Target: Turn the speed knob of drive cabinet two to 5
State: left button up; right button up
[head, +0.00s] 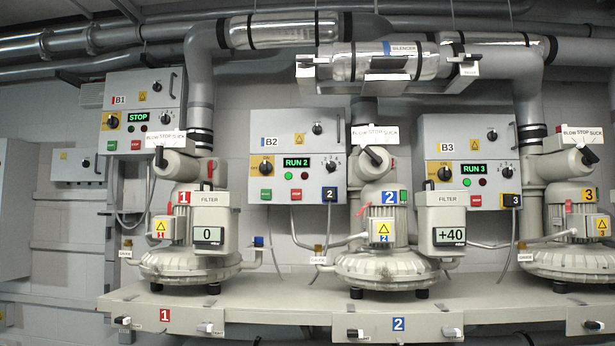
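Drive cabinet two (256,127) is the grey box labelled B2 on the wall, in the middle of the head view. Its green display (296,163) reads RUN 2. A small dark knob (332,165) with tiny scale marks around it sits right of the display and looks like the speed knob. Its marks and pointer are too small to read surely. A black rotary switch (266,168) on a yellow plate is left of the display. Neither of my grippers is in view.
Cabinets B1 (155,85) and B3 (460,143) flank B2. Blower two (384,265) stands on the bench (290,308), right of and below B2. Its upright pipe (363,112) passes close by B2's right side. Filter boxes (210,212) stand in front of the blowers.

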aim_at(331, 167)
jog(key=i+j+z, duration=0.25)
jog(key=z, duration=0.25)
jog(key=i+j+z, duration=0.15)
jog(key=j+z, duration=0.3)
jog(key=j, duration=0.1)
